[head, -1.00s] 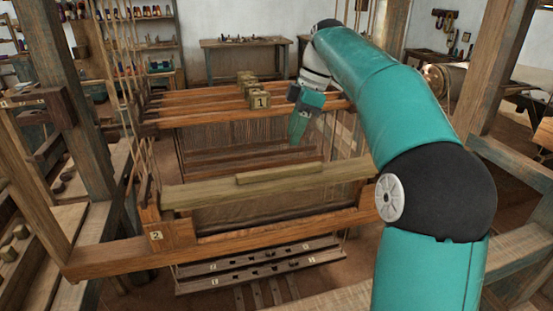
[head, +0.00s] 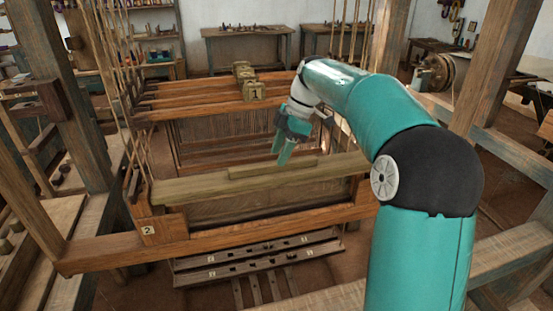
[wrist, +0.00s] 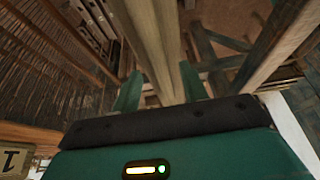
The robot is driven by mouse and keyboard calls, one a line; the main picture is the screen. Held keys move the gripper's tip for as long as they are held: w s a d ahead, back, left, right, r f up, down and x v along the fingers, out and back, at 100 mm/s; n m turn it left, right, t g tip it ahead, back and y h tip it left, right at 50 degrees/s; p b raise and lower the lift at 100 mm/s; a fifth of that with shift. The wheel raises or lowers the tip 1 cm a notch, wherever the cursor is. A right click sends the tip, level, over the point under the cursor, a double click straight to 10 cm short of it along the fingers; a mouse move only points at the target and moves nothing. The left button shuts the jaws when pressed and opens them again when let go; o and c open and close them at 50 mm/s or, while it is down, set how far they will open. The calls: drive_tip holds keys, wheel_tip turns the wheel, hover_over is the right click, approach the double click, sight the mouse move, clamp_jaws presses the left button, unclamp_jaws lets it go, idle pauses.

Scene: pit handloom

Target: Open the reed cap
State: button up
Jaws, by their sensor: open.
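The reed cap (head: 200,187) is a long pale wooden bar lying across the front of the loom, with a short raised block (head: 272,170) along the middle of its top. It appears closed down on the loom frame. My gripper (head: 284,155) is open and empty, pointing down just above and behind the block's right part. In the wrist view, the two teal fingers (wrist: 160,85) stand apart, with the pale cap (wrist: 145,35) running between them in the picture. I cannot tell whether they touch it.
The loom's front beam (head: 230,238) crosses below the cap, with treadle bars (head: 258,258) under it. Small blocks, one marked 1 (head: 256,91), sit on the orange rear bars. Thick posts stand left and right (head: 490,75).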

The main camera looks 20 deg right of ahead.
sight(274, 163)
drive_tip(key=shift+x, duration=1.65)
clamp_jaws()
